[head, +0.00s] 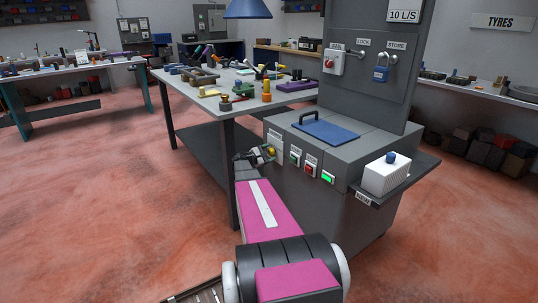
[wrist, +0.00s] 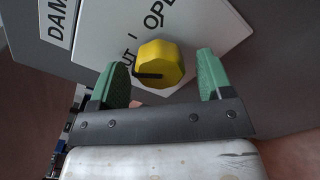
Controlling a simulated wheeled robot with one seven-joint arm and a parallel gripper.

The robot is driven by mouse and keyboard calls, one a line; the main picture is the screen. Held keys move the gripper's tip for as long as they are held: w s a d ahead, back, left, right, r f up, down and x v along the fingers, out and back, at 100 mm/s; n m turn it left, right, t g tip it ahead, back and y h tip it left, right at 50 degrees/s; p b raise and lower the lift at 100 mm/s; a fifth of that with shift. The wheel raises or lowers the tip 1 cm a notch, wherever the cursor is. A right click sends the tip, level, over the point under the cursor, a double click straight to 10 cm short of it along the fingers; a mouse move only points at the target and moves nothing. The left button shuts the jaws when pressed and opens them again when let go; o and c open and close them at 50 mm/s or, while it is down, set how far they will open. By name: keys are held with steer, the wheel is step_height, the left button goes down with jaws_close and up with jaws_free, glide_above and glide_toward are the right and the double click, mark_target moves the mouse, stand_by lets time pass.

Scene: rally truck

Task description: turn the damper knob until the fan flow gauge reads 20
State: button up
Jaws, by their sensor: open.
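The yellow damper knob (wrist: 160,60) shows in the wrist view on a white plate (wrist: 212,28) lettered "OPE…" and "…UT", partly cut off or hidden. A dark mark on the knob points left, towards "…UT". My gripper (wrist: 162,70) is open, its green fingers on either side of the knob with gaps; I cannot tell whether they reach its depth. In the head view the knob (head: 271,151) is small, with my gripper (head: 262,155) at it on the cabinet's front left. A display (head: 403,15) at the top reads "10 L/S".
Right of the knob on the cabinet front are green (head: 295,158) and red (head: 310,169) buttons and a lit green switch (head: 328,177). A shelf (head: 410,182) with a white box (head: 387,178) juts out right. A cluttered workbench (head: 180,85) stands behind left.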

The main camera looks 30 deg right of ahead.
steer(key=shift+d, duration=0.2)
steer(key=c, duration=0.9)
steer(key=shift+c, duration=0.2)
steer(key=shift+m, duration=0.3)
steer(key=m, duration=0.3)
steer(key=shift+m, duration=1.9)
